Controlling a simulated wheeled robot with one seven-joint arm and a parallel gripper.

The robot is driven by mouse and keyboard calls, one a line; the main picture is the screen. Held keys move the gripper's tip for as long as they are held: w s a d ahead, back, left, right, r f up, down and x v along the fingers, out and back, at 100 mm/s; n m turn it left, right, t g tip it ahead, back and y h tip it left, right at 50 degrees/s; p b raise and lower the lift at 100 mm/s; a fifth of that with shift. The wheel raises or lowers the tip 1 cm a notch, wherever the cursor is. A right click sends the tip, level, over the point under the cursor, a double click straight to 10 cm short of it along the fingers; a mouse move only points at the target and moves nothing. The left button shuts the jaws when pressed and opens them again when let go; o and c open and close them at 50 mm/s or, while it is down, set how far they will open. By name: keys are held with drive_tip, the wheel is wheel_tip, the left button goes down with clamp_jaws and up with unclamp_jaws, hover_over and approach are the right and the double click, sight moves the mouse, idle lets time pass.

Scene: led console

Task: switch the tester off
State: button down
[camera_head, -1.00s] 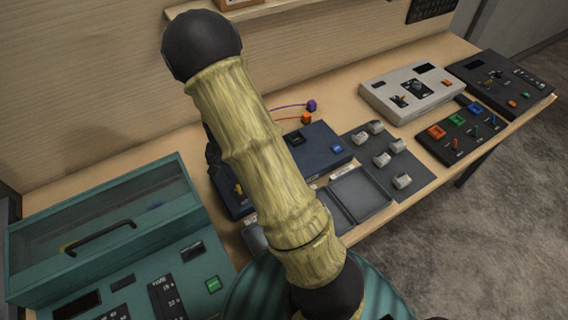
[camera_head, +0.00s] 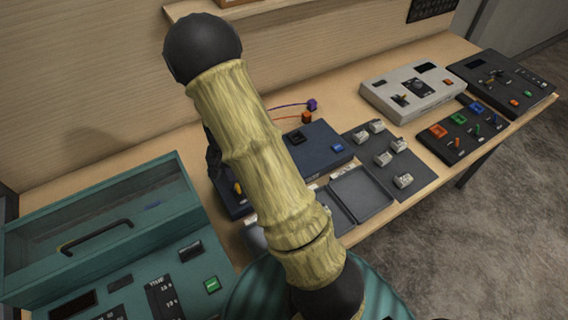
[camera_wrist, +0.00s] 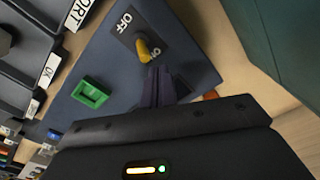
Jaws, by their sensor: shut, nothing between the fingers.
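The tester appears to be the dark blue box (camera_head: 322,140), partly hidden behind my arm in the head view. The wrist view shows a dark blue panel (camera_wrist: 118,75) close up. A yellow toggle lever (camera_wrist: 145,48) stands on its dark plate between an OFF label (camera_wrist: 124,22) and a partly covered ON label. The lever seems to lean toward the ON side. My gripper (camera_wrist: 160,73) is shut and empty, its fingertips beside the lever on the ON side; whether they touch it I cannot tell. In the head view my arm hides the gripper.
A green square frame (camera_wrist: 90,93) sits on the panel near my fingers. Labelled dark bins (camera_wrist: 25,75) lie at left. A teal cabinet (camera_head: 110,225) stands left of the blue box; a grey console (camera_head: 412,92) and black consoles (camera_head: 503,80) stand right.

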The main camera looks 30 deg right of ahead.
drive_tip(key=shift+f, duration=0.45)
drive_tip(key=shift+s+b, duration=0.4)
drive_tip(key=shift+s, duration=0.75)
idle(0.4)
wheel_tip(320, 180, up, 7)
drive_tip(key=p, duration=0.6)
drive_tip(key=shift+w, duration=0.35)
drive_tip(key=shift+r, duration=0.1)
idle(0.4)
